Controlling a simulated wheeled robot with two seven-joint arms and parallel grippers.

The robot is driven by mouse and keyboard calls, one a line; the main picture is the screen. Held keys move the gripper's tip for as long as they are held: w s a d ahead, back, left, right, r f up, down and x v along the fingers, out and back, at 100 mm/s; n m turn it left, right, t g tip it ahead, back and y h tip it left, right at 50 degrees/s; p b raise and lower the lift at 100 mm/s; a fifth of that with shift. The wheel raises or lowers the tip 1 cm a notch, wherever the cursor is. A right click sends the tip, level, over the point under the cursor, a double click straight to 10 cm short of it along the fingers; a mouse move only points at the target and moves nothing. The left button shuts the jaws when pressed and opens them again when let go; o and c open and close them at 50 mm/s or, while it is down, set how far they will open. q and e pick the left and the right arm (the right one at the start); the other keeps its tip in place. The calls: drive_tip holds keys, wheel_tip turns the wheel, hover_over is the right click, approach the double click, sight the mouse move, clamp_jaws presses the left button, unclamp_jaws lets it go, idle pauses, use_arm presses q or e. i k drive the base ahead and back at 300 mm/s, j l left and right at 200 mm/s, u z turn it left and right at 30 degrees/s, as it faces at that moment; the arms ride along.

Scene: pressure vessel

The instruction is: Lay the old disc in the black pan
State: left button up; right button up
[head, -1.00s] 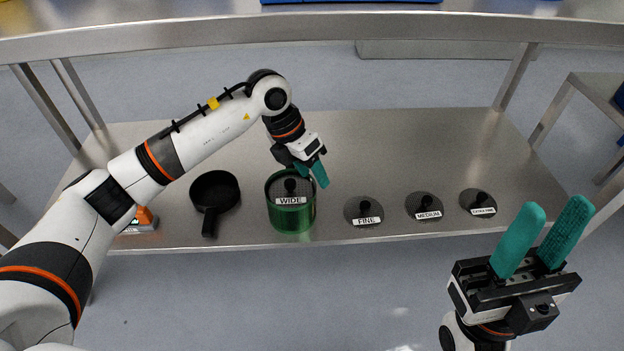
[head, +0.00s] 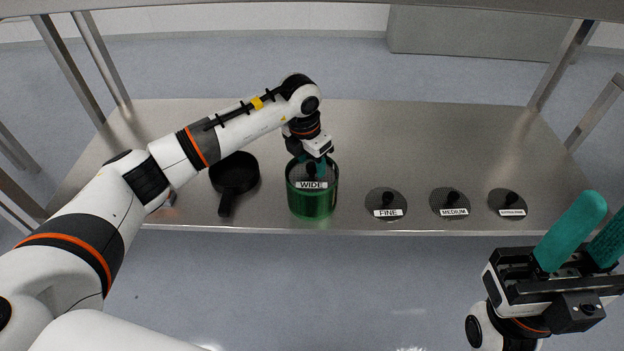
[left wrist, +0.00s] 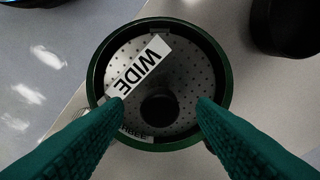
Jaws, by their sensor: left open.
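The disc labelled WIDE (head: 311,185) sits inside the top of the green vessel (head: 313,207). In the left wrist view the disc (left wrist: 185,75) is pale and perforated, with a black knob (left wrist: 158,107) in its middle. My left gripper (head: 319,163) is open over the vessel. My right gripper (head: 607,217) is open and empty, partly cut off at the right.
Discs labelled FINE (head: 386,203), MEDIUM (head: 450,201) and a third with a small label (head: 508,204) lie in a row right of the vessel. The metal shelf (head: 440,140) is clear behind them. Posts and an upper shelf edge (head: 330,8) frame the space.

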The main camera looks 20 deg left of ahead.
sight(235, 176)
drive_tip(key=i+j+u, duration=0.2)
drive_tip(key=j, duration=0.2)
drive_tip(key=i+j+u, duration=0.15)
drive_tip(key=j, duration=0.25)
drive_tip(key=i+j+u, duration=0.2)
drive_tip(key=j, duration=0.2)
drive_tip(key=k, duration=0.1)
